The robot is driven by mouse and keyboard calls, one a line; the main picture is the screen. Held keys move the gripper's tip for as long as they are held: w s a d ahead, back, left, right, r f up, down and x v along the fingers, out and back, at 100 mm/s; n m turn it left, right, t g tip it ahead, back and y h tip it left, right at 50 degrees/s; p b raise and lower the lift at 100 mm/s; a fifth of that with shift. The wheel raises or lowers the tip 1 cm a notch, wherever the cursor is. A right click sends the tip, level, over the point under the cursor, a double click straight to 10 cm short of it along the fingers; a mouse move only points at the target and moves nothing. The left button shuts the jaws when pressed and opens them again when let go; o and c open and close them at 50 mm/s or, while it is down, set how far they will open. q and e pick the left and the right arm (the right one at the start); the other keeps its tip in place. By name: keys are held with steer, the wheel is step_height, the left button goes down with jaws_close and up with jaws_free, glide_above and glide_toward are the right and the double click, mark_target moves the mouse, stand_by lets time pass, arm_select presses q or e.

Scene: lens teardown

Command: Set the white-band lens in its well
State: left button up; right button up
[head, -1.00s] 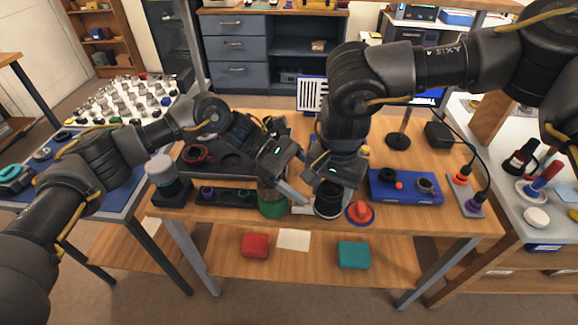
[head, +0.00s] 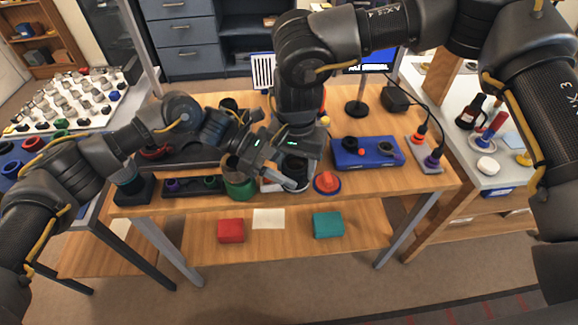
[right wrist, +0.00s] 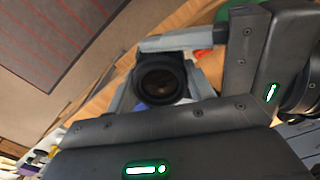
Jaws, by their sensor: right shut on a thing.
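My right gripper (right wrist: 160,85) is shut around a dark lens (right wrist: 161,78), whose round glass end shows between the two grey fingers in the right wrist view. A dark tray (head: 195,160) lies behind my left arm. I cannot tell which well is the lens's own.
A blue box (head: 368,153) with round parts lies farther right. A black strip (head: 192,187) holds small coloured rings. The lower shelf carries red and teal boxes.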

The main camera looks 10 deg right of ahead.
arm_select(q)
steer(key=c, duration=0.5)
steer(key=shift+o, duration=0.2)
arm_select(e)
steer(key=o, duration=1.3)
steer(key=shift+c, duration=0.2)
